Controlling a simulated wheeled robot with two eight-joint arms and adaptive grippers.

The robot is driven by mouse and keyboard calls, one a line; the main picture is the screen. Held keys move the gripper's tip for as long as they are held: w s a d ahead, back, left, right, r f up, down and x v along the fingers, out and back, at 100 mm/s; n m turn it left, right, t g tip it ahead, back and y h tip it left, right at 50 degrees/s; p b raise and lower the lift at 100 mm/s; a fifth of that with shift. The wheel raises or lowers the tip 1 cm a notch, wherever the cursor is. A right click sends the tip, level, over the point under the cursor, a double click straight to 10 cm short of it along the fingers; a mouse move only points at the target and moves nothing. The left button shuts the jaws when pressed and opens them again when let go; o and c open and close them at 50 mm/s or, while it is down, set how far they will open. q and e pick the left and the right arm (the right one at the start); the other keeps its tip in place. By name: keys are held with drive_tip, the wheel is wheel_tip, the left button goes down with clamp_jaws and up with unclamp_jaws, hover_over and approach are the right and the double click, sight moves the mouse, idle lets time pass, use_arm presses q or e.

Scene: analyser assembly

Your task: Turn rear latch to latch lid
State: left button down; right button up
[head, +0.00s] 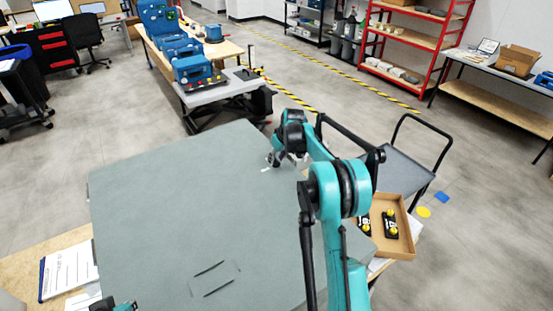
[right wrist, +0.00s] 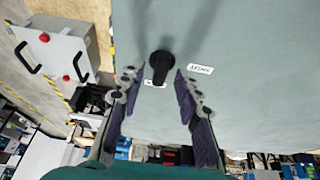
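The large grey-green lid (head: 170,190) fills the middle of the head view, with a slotted panel near its front. In the right wrist view the black rear latch (right wrist: 161,66) stands out from the grey-green surface, beside small white labels (right wrist: 200,69). My right gripper (right wrist: 154,82) is open, its two dark-padded fingers apart on either side of the latch, with no clear contact. In the head view the right gripper (head: 281,160) is at the lid's far right edge, partly hidden by its arm. A small part of my left arm shows at the bottom left; its fingers cannot be made out.
A cardboard tray (head: 403,235) with black and yellow parts lies right of the lid, near a cart (head: 405,170). A document (head: 68,270) lies at the left. A bench with blue devices (head: 192,70) stands behind.

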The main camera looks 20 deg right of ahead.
drive_tip(key=shift+f, duration=0.15)
drive_tip(key=shift+c, duration=0.3)
clamp_jaws()
